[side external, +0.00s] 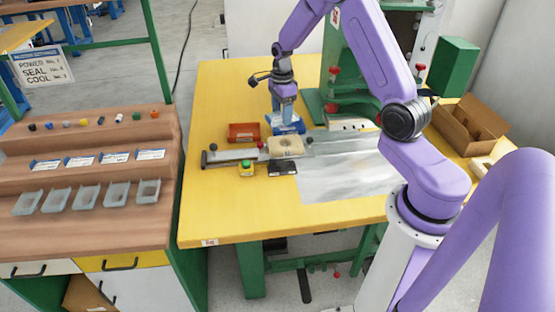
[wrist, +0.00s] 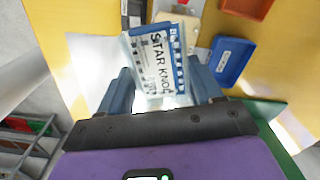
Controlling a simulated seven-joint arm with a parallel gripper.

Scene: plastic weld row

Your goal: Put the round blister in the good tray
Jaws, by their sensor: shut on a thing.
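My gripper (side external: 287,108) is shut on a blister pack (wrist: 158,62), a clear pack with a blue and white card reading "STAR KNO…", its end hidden. In the wrist view the pack stands out between my gripper's two blue fingers (wrist: 162,90); the shape of its blister is unclear. A blue tray (wrist: 232,62) with a white label lies to the right of the pack, apart from it. In the side view the blue tray (side external: 290,128) is below and behind my fingers. A red-orange tray (side external: 243,132) is to its left. No readable label marks either as good.
A cream fixture (side external: 285,146) sits on a metal rail in front of the trays, with a green button (side external: 247,168) nearby. A green press stand (side external: 345,112) is to the right. A cardboard box (side external: 470,125) is at the far right. The yellow table's (side external: 225,215) front left is clear.

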